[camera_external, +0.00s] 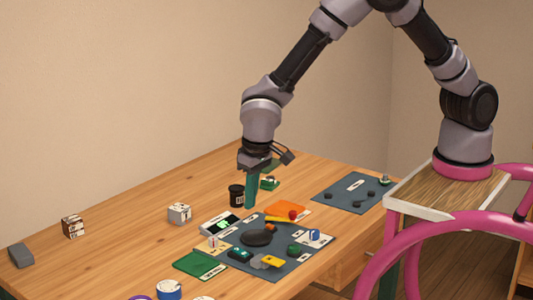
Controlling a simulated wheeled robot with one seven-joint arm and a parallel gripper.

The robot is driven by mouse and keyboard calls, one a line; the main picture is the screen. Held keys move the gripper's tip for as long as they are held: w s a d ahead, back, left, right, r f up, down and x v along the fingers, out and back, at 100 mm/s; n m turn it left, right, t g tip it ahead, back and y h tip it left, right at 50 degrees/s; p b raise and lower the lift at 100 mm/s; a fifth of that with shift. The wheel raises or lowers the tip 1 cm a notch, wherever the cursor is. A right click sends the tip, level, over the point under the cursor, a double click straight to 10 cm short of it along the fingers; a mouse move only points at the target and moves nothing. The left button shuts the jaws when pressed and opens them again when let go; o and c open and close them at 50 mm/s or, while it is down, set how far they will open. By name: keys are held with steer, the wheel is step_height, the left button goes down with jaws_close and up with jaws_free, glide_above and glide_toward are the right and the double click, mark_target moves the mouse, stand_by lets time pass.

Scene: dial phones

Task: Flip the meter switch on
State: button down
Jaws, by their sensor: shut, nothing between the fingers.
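My gripper (251,205) points straight down over the table, its green fingers together and empty. Its tips are beside a small black jar and behind a group of small devices. A flat black panel with a white edge and a bright green patch (221,224) lies in front of the gripper; it may be the meter. A small blue and white piece (314,236) sits at the right of the dark mat. I cannot tell which piece is the meter switch, or its position.
The dark mat (285,268) holds a black rounded piece (257,238), a yellow piece (272,261) and several small parts. The black jar (236,196) stands close left of the fingers. A second dark mat (330,194) lies right. The table's left side is mostly clear.

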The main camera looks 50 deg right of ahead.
mark_target(237, 249)
steer(key=shift+r, duration=0.2)
steer(key=shift+w+r+t, duration=0.15)
steer(key=shift+w+t, duration=0.15)
steer(key=shift+w, duration=0.45)
steer(key=shift+d, duration=0.1)
steer(key=w+f, duration=0.1)
steer(key=f, duration=0.8)
steer(key=w+f, duration=0.1)
steer(key=f, duration=0.3)
steer(key=shift+w+f, duration=0.3)
steer(key=shift+f, duration=0.1)
